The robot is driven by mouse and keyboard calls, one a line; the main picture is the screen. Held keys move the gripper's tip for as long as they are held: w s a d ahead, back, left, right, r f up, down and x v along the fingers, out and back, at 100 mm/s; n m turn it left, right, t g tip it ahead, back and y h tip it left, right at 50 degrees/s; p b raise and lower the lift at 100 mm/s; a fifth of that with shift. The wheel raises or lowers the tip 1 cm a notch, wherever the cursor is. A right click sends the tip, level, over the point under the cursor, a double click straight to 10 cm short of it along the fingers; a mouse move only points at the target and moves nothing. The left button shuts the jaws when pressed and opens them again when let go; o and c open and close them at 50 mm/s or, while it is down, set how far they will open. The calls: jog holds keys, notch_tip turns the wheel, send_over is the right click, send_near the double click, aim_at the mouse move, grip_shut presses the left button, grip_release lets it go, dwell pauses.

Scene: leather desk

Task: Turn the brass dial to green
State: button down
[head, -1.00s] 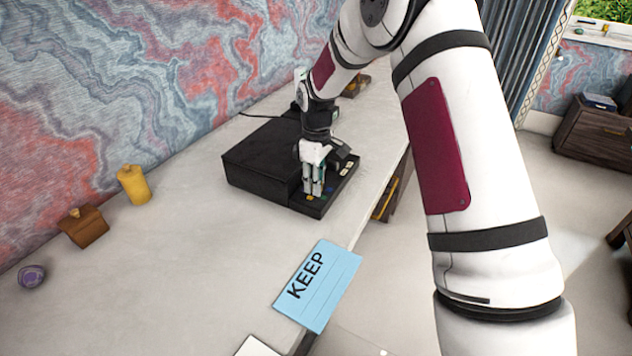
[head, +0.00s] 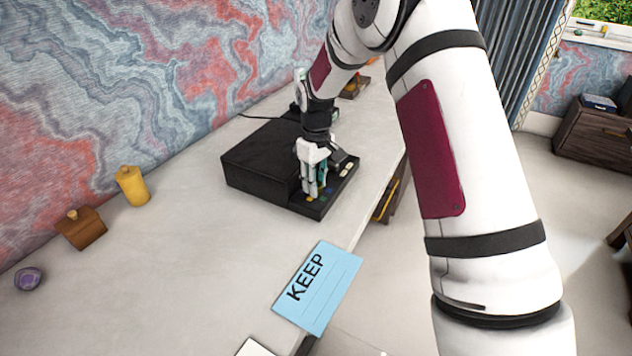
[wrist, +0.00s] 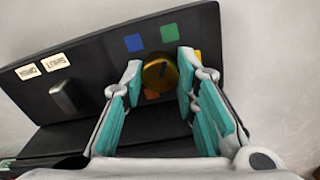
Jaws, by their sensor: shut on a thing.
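The brass dial (wrist: 160,74) is round and sits on a black panel (wrist: 95,60) in the wrist view. My gripper (wrist: 160,66) has its two teal-padded fingers on opposite sides of the dial, shut on it. A green square (wrist: 168,33) lies beyond the dial, a blue square (wrist: 133,42) to its upper left and an orange one (wrist: 197,55) to its right. The dial bears a dark mark, but I cannot tell which colour it points at. In the head view my gripper (head: 313,192) reaches down to the black box (head: 262,158) and hides the dial.
A grey lever (wrist: 62,95) stands on the panel beside two small white labels (wrist: 57,60). On the desk are a blue KEEP card (head: 318,287), a yellow canister (head: 133,186), a brown wooden box (head: 81,228) and a purple object (head: 28,279). The desk's left part is mostly clear.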

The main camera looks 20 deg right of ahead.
jog(key=c, duration=1.3)
grip_release()
jog(key=shift+r, duration=0.1)
notch_tip(320, 180, up, 12)
jog(key=shift+f, duration=0.1)
jog(key=s+r+m+t+p, duration=0.2)
jog(key=s+r+m+p, duration=0.15)
jog(key=s+r, duration=1.45)
jog(key=s+p, duration=0.1)
jog(key=s, duration=0.6)
jog(key=s+m+t+p, duration=0.1)
jog(key=s, duration=0.7)
jog(key=s+m+t+p, duration=0.1)
jog(key=s+p, duration=0.1)
jog(key=s, duration=0.6)
jog(key=shift+d+r+m, duration=0.15)
jog(key=shift+r+m, duration=0.1)
jog(key=shift+r, duration=0.1)
